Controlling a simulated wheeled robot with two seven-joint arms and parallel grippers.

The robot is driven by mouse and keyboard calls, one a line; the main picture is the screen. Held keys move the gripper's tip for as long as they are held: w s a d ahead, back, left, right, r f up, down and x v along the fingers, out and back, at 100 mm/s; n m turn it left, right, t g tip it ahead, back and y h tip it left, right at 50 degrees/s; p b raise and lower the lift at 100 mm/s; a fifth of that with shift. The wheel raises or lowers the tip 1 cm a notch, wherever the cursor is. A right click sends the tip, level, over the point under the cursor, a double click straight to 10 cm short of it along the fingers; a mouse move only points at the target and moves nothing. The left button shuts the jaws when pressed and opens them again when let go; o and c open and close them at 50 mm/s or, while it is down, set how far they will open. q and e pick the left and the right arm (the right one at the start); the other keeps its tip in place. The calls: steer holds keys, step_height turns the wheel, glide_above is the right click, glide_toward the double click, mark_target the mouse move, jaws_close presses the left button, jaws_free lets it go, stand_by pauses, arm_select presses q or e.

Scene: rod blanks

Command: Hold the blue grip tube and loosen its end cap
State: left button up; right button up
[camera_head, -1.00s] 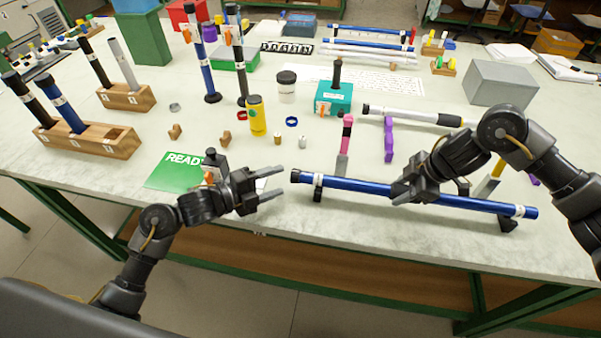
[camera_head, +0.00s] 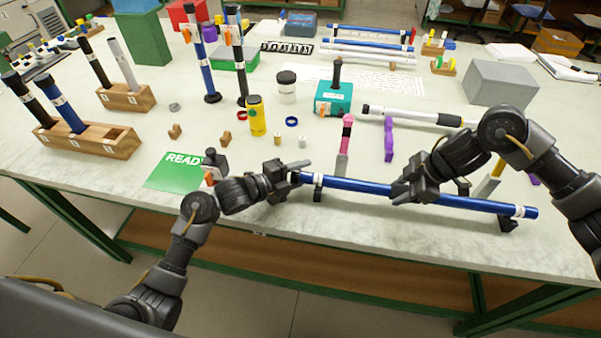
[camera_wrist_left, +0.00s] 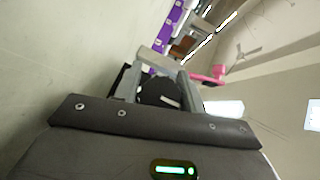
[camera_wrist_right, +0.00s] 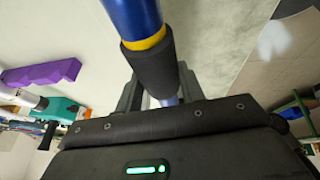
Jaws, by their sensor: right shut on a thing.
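The blue grip tube (camera_head: 360,185) lies level on black supports along the table's front edge. My right gripper (camera_head: 404,192) is shut on the tube near its middle. In the right wrist view the blue tube (camera_wrist_right: 132,15) shows a yellow band and a black sleeve (camera_wrist_right: 152,68) running down between the fingers. My left gripper (camera_head: 296,174) is at the tube's left end, with its fingers apart on either side of it. In the left wrist view a dark round end (camera_wrist_left: 160,92), seemingly the end cap, sits between the fingers; contact is unclear. My gripper hides the cap in the head view.
A green READY mat (camera_head: 172,172) lies left of my left gripper. A pink-topped upright (camera_head: 346,135) and a purple piece (camera_head: 388,138) stand just behind the tube. A yellow bottle (camera_head: 257,116) and a teal block (camera_head: 334,98) stand farther back.

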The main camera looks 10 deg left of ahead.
arm_select(q)
steer(key=c, duration=0.6)
